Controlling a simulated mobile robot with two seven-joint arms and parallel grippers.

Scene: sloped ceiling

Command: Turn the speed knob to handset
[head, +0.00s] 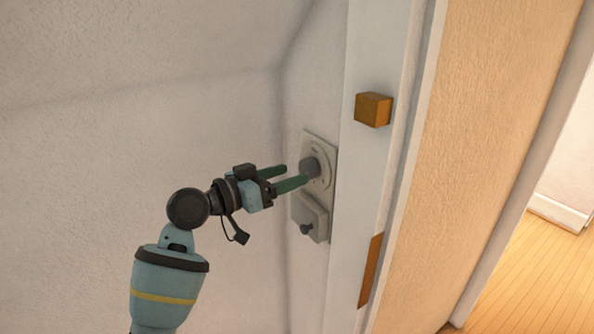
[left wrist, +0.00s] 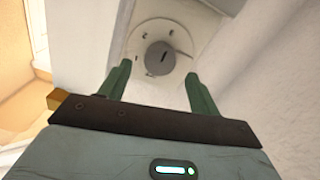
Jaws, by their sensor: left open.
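The speed knob (head: 311,167) is a round grey knob on a pale dial plate (head: 322,150) fixed to the white wall. In the left wrist view the knob (left wrist: 160,60) shows a dark slot-like mark, tilted slightly, and small dark marks sit around it on the round dial. In the left wrist view the fingertips (left wrist: 157,75) stand on either side of the knob, with gaps visible. I cannot tell how far they are from the plate. My right gripper is not in view.
Below the dial is a second pale box (head: 308,215) with a small dark knob (head: 306,229). A wooden block (head: 373,110) sticks out from the white post to the right, with another wooden piece (head: 371,268) lower down. Wooden floor (head: 535,265) shows beyond the partition.

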